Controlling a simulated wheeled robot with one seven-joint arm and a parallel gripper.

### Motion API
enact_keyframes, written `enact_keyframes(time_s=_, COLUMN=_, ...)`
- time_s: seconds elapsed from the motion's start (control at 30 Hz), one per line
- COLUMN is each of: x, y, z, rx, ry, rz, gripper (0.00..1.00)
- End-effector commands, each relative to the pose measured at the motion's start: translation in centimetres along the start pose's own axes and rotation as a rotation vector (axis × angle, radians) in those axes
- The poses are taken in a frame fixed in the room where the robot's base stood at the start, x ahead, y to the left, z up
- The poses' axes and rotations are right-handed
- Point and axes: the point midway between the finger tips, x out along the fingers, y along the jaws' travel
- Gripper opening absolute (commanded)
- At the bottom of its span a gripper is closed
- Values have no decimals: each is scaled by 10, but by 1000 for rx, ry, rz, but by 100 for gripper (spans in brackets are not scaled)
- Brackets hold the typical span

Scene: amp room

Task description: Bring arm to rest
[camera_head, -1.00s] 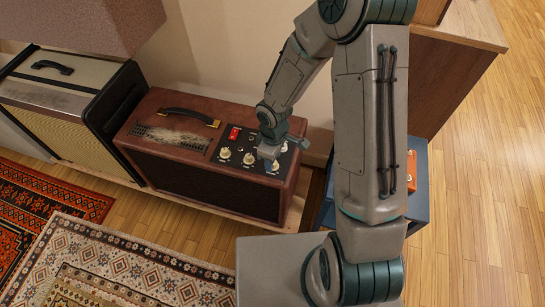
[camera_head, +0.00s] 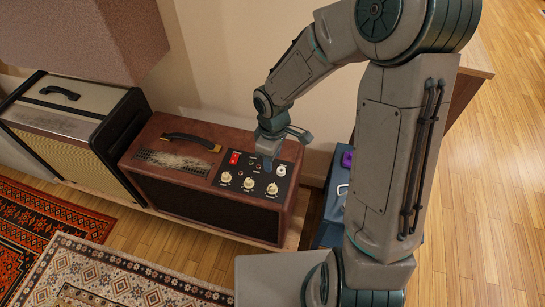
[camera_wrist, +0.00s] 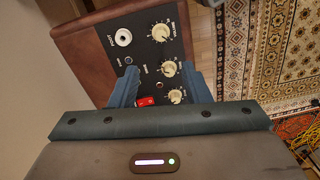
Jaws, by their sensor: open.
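My gripper (camera_head: 268,160) is over the control panel of the brown amplifier (camera_head: 200,165) in the head view. In the wrist view its two blue fingers (camera_wrist: 163,92) are apart, with nothing held between them. The panel (camera_wrist: 140,60) shows cream knobs, a white socket and a red switch (camera_wrist: 147,101) that appears between the fingers. In the head view the red switch (camera_head: 234,158) sits at the panel's back left. I cannot tell whether the fingertips touch the panel.
A cream and black amplifier (camera_head: 70,118) stands to the left, with a mauve padded block (camera_head: 85,35) above. A blue box (camera_head: 333,205) with a purple item (camera_head: 347,159) is at the right, partly behind my arm. A patterned rug (camera_head: 120,275) and open wood floor (camera_head: 490,210) lie around.

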Motion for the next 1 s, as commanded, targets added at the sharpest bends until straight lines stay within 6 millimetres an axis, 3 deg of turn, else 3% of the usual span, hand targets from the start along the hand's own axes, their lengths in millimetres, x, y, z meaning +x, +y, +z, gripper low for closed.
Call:
enact_keyframes(time_s=0.33, x=-2, y=0, z=1, rx=3, ry=-1, rz=2, gripper=43)
enact_keyframes(time_s=0.47, x=-23, y=2, z=10, rx=50, ry=-12, rz=28, gripper=43)
enact_keyframes(time_s=0.77, x=-137, y=2, z=67, rx=392, ry=-20, rz=150, gripper=43)
enact_keyframes(time_s=1.0, x=-224, y=-19, z=112, rx=702, ry=52, rz=202, gripper=43)
